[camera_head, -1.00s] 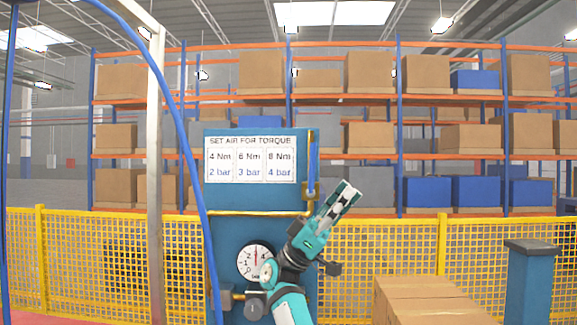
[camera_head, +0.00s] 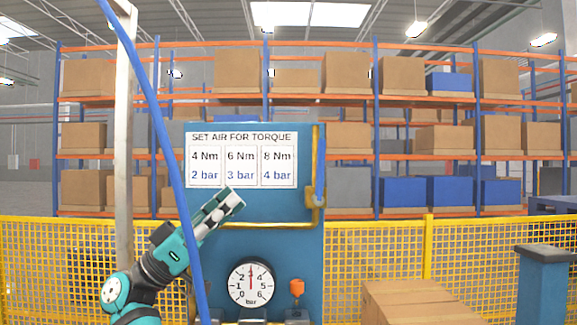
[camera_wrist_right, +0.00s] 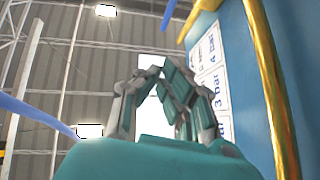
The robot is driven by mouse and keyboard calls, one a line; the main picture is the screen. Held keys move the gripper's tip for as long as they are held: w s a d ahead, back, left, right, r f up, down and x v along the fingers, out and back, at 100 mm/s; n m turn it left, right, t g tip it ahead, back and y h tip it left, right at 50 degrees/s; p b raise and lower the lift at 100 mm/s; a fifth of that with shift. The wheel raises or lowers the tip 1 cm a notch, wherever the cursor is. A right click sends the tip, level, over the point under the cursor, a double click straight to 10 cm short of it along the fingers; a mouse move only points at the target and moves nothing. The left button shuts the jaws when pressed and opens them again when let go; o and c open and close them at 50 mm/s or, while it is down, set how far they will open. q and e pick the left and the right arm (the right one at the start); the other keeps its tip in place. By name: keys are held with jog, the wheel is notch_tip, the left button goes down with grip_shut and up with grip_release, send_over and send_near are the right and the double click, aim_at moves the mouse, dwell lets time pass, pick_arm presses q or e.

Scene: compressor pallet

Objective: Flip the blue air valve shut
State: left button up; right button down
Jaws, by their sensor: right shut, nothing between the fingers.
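The blue air valve (camera_head: 318,197) sits on the vertical yellow pipe at the right edge of the blue panel. My left gripper is out of view.
The torque sign (camera_head: 241,160) is on the panel (camera_head: 222,258). Below are a pressure gauge (camera_head: 250,284), needle near 3, and an orange knob (camera_head: 297,287). A blue hose (camera_head: 160,125) hangs at left. Cardboard boxes (camera_head: 420,305) stand at right; a yellow fence (camera_head: 390,250) is behind.

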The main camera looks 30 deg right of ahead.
jog(key=s, duration=0.1)
jog(key=p, duration=0.3)
send_near(319, 144)
notch_tip(319, 144, up, 3)
jog(key=d, duration=0.1)
jog(key=s+d, duration=0.1)
jog(key=d, duration=0.1)
jog(key=shift+s+d, duration=0.2)
jog(key=shift+d, duration=0.05)
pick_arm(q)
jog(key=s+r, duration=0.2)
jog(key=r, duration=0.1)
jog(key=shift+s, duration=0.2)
